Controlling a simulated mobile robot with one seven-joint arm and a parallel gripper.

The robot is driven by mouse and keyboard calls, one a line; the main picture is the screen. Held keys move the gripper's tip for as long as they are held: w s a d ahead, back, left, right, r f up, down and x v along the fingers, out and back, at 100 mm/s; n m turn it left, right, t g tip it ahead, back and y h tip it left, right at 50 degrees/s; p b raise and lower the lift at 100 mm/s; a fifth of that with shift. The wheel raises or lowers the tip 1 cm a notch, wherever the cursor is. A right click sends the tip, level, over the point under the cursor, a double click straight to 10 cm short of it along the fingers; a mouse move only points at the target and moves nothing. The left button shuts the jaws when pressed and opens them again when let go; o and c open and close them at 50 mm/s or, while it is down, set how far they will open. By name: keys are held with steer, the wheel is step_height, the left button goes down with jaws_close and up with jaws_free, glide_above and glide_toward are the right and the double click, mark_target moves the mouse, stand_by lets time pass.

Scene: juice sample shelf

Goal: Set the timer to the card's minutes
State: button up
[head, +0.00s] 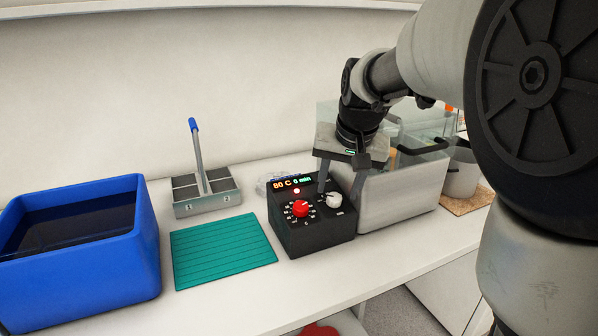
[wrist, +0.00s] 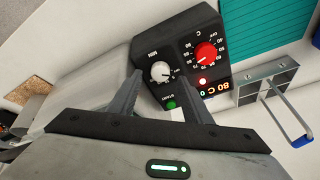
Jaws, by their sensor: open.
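A black control box (head: 315,235) stands on the bench, with a red C knob (head: 300,208) and a white MIN knob (head: 333,200). Its display (head: 291,183) reads 80 C and 0 min. My gripper (head: 338,188) is open above the box, pointing down at the white knob. In the wrist view, the white MIN knob (wrist: 160,71) shows between and just beyond the fingertips; I cannot tell whether they touch it. A green START button (wrist: 170,104) and a lit red lamp (wrist: 203,82) also show there. I see no card with minutes in either view.
A pale tank (head: 400,200) with clear upper walls adjoins the box on the right. A teal mat (head: 222,252) lies left of the box, with a metal rack (head: 205,203) with an upright blue-tipped handle behind it. A blue bin (head: 85,265) holding dark liquid stands far left.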

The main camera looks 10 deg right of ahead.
mark_target(334, 200)
steer(key=shift+x, duration=1.5)
steer(key=shift+c, duration=0.6)
steer(key=c, duration=0.9)
steer(key=shift+r, duration=0.1)
steer(key=shift+c, duration=0.2)
